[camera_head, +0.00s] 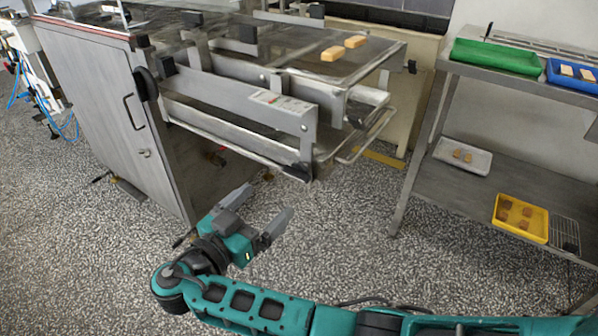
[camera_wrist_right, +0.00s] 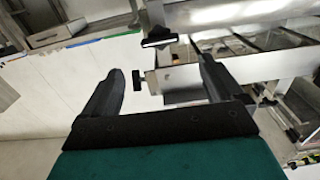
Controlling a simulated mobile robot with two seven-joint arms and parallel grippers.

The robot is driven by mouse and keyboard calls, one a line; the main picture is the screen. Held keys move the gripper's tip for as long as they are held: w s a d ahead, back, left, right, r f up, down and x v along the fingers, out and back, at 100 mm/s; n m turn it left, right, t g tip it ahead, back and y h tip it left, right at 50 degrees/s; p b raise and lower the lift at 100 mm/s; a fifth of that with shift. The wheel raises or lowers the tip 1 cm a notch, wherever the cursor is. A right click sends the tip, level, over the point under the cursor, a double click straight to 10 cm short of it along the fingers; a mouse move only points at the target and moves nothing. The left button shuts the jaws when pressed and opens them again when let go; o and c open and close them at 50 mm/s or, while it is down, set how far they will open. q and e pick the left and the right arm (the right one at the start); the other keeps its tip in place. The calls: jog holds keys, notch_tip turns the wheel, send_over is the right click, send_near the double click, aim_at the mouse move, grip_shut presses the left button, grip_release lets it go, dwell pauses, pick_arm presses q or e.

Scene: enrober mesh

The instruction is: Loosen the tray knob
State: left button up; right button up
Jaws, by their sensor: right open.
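The machine (camera_head: 280,108) has several black knobs or blocks along its frame, and I cannot tell for sure which is the tray knob. One dark knob (camera_head: 357,115) sits at the tray end, near the lower rails. In the right wrist view a black T-shaped knob (camera_wrist_right: 138,80) sticks out from a metal block and appears between my fingers, beyond them. My right gripper (camera_head: 267,203) is open and empty, below and in front of the machine's near corner, apart from it. The gripper's two dark fingers (camera_wrist_right: 162,75) show in the wrist view. My left gripper is not in view.
Two orange blocks (camera_head: 343,48) lie on the machine's top. A steel rack (camera_head: 490,180) at the right holds green (camera_head: 495,56), blue (camera_head: 573,76), white (camera_head: 463,157) and yellow trays (camera_head: 521,218).

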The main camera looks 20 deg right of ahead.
aim_at(293, 176)
jog(key=x, duration=1.1)
jog(key=shift+w+d, duration=0.1)
jog(key=shift+w, duration=0.05)
jog(key=shift+c, duration=0.2)
jog(key=c, duration=1)
